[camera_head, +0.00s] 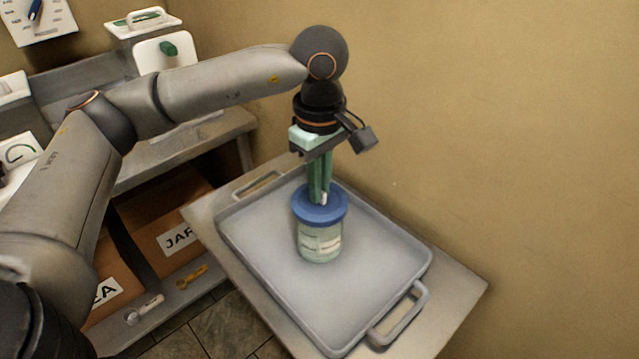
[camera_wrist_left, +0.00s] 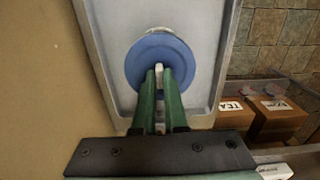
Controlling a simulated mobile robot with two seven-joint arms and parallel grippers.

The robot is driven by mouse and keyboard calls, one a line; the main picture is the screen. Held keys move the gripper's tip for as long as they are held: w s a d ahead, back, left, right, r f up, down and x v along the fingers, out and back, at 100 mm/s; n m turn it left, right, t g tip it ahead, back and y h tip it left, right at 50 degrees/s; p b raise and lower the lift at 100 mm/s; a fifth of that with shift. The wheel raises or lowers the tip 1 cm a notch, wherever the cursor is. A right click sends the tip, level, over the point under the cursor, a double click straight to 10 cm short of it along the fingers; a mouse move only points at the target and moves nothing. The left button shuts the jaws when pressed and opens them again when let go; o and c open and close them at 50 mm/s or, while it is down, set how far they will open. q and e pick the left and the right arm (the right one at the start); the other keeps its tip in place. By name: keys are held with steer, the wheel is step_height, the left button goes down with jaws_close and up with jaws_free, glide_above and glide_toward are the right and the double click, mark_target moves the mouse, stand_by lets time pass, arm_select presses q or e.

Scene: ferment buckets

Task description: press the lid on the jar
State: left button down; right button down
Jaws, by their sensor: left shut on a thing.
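The jar (camera_head: 320,244) is pale green and see-through with a white label. It stands upright on the grey tray. The blue lid (camera_head: 308,211) sits over the jar's mouth; I cannot tell whether it is fully seated. It also shows from above in the left wrist view (camera_wrist_left: 140,62), hiding most of the jar. My left gripper (camera_head: 322,198) points down from above with its green fingers shut on a small white knob (camera_wrist_left: 159,78) at the lid's middle. My right gripper is not in view.
The tray (camera_head: 262,262) has raised rims and handles and lies on a small table (camera_head: 455,292) against the wall. The tray is otherwise clear. At left, a shelf unit holds white containers (camera_head: 165,52) above and cardboard boxes (camera_head: 165,232) below.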

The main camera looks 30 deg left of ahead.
arm_select(q)
steer(key=shift+c, duration=2)
jaws_free()
steer(key=shift+r+p, duration=2.3)
steer(key=shift+r, duration=1.25)
jaws_close()
